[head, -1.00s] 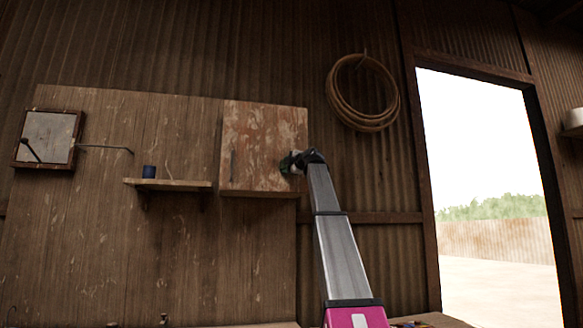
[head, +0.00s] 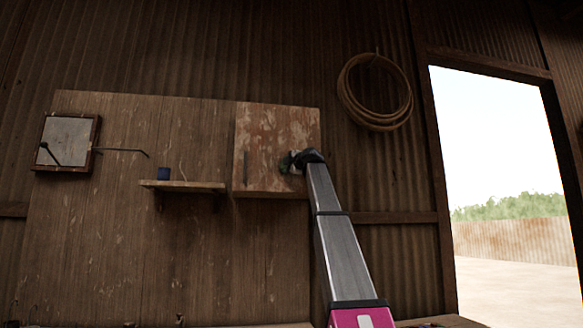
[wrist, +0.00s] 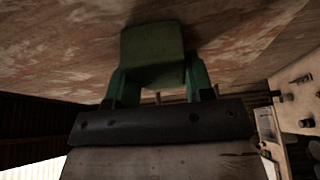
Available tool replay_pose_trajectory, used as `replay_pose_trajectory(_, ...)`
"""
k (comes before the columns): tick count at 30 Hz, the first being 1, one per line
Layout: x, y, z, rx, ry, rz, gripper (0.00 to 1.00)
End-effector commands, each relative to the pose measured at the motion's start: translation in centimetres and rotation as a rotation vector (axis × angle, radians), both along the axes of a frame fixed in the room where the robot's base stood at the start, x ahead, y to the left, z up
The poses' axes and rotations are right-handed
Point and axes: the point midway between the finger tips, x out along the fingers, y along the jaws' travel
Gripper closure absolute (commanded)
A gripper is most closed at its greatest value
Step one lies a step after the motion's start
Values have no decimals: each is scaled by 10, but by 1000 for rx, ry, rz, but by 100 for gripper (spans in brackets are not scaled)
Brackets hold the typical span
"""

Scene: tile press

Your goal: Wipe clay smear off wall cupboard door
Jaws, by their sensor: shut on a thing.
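The wall cupboard (head: 268,135) has a reddish-brown door with blotchy pale patches and a dark vertical handle at its left. I cannot tell the clay smear from the worn paint. My gripper (head: 290,163) is at the right part of the door. In the wrist view, my gripper (wrist: 155,75) has green fingers shut on a green block (wrist: 152,45), which looks like a sponge or pad. The block is against or very near the cupboard door (wrist: 55,55); its contact face is hidden.
A small shelf (head: 183,186) with a blue cup (head: 163,174) stands out left of the cupboard. A framed panel (head: 67,143) hangs farther left. A coiled hose (head: 375,92) hangs at upper right, beside an open doorway (head: 500,150).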

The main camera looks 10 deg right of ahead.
Motion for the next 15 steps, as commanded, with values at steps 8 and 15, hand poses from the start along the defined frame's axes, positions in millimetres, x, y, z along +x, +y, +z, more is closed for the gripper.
replay_pose_trajectory(8,0,14,0,-1,0,1,71)
replay_pose_trajectory(15,-1,32,0,-1,0,1,71)
